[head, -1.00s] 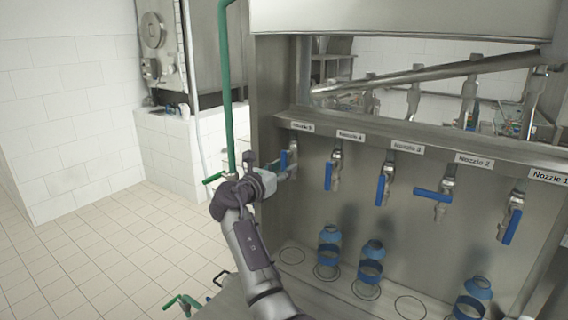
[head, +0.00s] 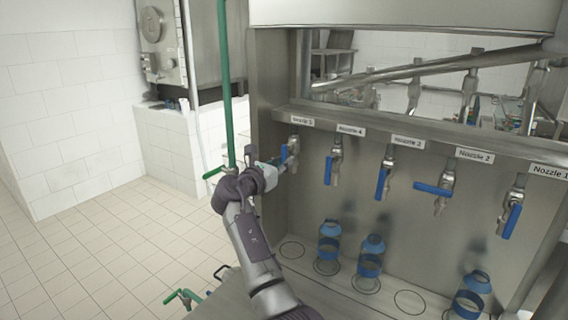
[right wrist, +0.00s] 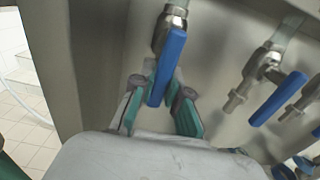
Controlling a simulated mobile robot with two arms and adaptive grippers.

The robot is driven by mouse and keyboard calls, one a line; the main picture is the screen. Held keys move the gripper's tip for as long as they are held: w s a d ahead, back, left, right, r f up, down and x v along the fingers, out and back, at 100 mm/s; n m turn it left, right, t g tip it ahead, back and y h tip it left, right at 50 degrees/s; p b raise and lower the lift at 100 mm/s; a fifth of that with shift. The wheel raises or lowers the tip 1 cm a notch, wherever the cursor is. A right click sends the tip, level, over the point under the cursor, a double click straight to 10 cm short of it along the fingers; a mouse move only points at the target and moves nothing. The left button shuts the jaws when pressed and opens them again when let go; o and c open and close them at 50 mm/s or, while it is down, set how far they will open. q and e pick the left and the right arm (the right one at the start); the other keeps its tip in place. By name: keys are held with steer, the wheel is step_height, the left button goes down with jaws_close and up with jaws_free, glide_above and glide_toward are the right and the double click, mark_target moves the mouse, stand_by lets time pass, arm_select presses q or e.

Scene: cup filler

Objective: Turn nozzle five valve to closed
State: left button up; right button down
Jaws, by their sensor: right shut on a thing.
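The nozzle five valve (head: 294,150) is at the left end of the row on the steel panel, under its label. Its blue handle (head: 284,152) hangs mostly downward and is partly covered by my gripper in the head view. In the right wrist view the blue handle (right wrist: 167,65) comes down between the two green-padded fingers. My right gripper (head: 283,163) is shut on this handle; it also shows in the wrist view (right wrist: 160,100). The exact contact is partly hidden behind the handle. My left gripper is not in view.
The nozzle four valve (head: 334,160) hangs close to the right. The nozzle two handle (head: 433,189) points sideways; the other handles hang down. Blue bottles (head: 329,240) stand on some marked circles below; the circle under nozzle five (head: 292,250) is empty. A green pipe (head: 226,80) rises at left.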

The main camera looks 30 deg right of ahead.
steer(key=shift+w+a+r+m+b, duration=0.2)
steer(key=shift+w+r+m+b, duration=0.35)
steer(key=shift+m+b, duration=1.85)
steer(key=shift+w+a+r+m+b, duration=0.2)
steer(key=shift+w+r+m+b, duration=0.65)
steer(key=shift+m, duration=2.6)
steer(key=shift+w+a+r+m+b, duration=0.1)
steer(key=shift+a+r+m+b, duration=0.1)
steer(key=shift+m+b, duration=2.35)
steer(key=shift+r+m+p, duration=0.1)
steer(key=shift+m+p, duration=0.25)
steer(key=shift+m, duration=0.15)
steer(key=c, duration=1.1)
jaws_free()
steer(key=shift+c, duration=0.2)
